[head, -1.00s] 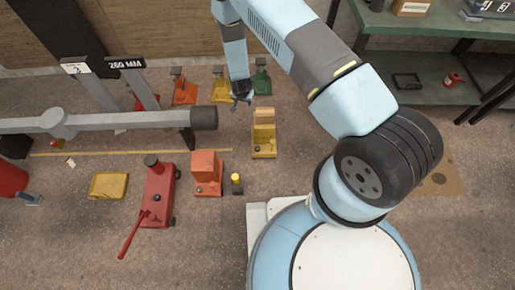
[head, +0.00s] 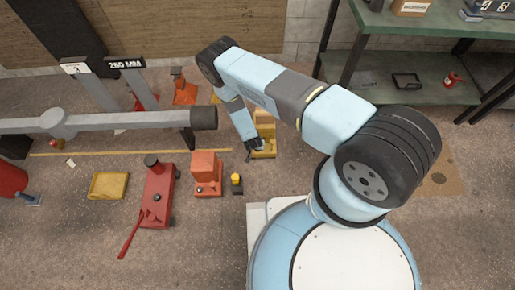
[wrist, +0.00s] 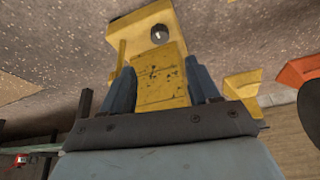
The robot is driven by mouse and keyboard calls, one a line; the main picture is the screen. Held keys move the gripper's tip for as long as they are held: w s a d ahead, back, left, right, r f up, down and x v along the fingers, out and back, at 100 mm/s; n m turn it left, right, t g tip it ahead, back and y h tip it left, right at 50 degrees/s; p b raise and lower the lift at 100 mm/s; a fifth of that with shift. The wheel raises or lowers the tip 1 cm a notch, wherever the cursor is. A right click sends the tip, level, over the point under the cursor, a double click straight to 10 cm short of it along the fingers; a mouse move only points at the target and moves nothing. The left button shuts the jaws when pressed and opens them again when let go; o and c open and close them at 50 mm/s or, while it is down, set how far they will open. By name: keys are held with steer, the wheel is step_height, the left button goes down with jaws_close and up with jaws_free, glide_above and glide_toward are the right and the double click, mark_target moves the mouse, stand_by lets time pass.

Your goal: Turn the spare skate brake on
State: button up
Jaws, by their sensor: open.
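A yellow skate (head: 266,154) stands on the floor near the middle of the head view, with an upright block (head: 265,117) on it. My gripper (head: 254,151) is just over it, hiding part of it. In the wrist view, my gripper (wrist: 162,88) is open, with one dark finger on each side of the yellow block (wrist: 160,65); I cannot tell whether they touch it. A dark round knob (wrist: 159,35) sits on the skate's yellow base (wrist: 143,20) beyond the block. A similar orange-red skate (head: 206,170) stands to the left. No label shows which skate is the spare.
A small yellow-topped post (head: 236,182) stands beside the orange-red skate. A red jack (head: 157,195) with a long handle and a yellow tray (head: 108,185) lie further left. A grey beam (head: 100,122) crosses at left. A green shelf (head: 410,85) stands at right.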

steer(key=x, duration=1.2)
steer(key=shift+c, duration=0.4)
steer(key=c, duration=1)
steer(key=shift+o, duration=0.2)
steer(key=n+y, duration=0.1)
steer(key=n, duration=0.2)
steer(key=shift+d+n+y, duration=0.1)
steer(key=shift+n+y, duration=0.2)
steer(key=shift+n, duration=0.1)
steer(key=n+y, duration=0.1)
steer(key=n, duration=0.4)
steer(key=shift+y, duration=0.4)
steer(key=shift+n, duration=0.3)
